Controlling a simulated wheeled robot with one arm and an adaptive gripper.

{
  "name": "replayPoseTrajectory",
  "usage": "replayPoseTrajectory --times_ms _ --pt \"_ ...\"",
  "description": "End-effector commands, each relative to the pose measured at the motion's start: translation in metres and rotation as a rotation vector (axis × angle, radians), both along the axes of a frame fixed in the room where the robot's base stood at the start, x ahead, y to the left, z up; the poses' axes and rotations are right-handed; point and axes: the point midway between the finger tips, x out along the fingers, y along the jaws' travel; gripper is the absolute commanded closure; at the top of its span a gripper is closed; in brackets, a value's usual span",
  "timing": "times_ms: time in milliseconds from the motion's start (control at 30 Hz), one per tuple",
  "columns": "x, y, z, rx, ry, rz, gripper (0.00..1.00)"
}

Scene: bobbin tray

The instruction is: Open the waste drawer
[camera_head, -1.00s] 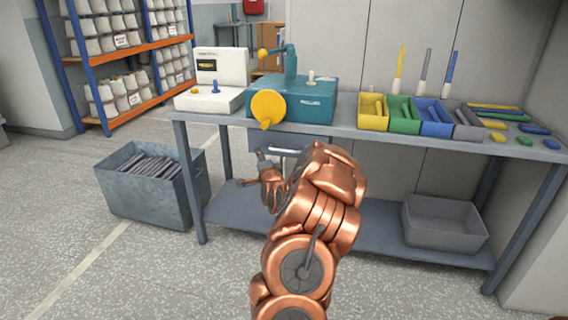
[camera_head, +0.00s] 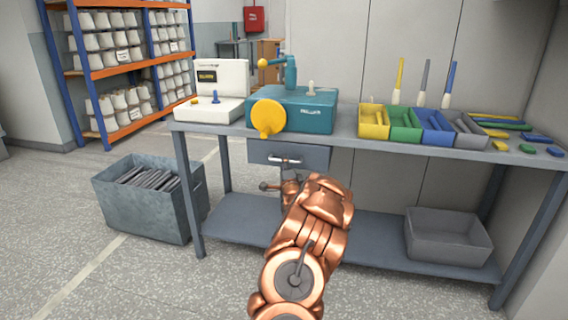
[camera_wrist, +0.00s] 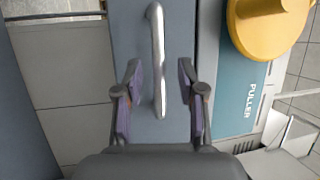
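The waste drawer (camera_head: 312,156) is a grey box with a silver bar handle (camera_head: 285,159), hung under the bench top below the teal machine. It looks closed. My gripper (camera_head: 282,180) is just in front of and below the handle in the head view, partly hidden by my copper arm. In the wrist view my gripper (camera_wrist: 159,68) is open, with one finger on each side of the handle (camera_wrist: 157,40). The grey drawer front (camera_wrist: 180,30) fills the middle of that view. No contact between fingers and handle is visible.
The teal machine (camera_head: 312,115) with a yellow disc stands on the bench (camera_head: 345,133) above the drawer. A metal bin (camera_head: 150,215) of dark pieces is on the floor at left. A grey tray (camera_head: 447,245) sits on the lower shelf at right.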

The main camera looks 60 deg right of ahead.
Motion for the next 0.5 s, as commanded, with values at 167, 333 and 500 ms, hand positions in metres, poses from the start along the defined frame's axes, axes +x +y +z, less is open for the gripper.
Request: replayPoseTrajectory --times_ms 167,333,500 --pt "0.010 -0.010 -0.001 0.003 0.003 0.000 0.61" --pt "0.014 -0.016 0.002 0.002 0.002 -0.001 0.61" --pt "0.016 -0.017 0.003 0.003 0.001 0.000 0.61"
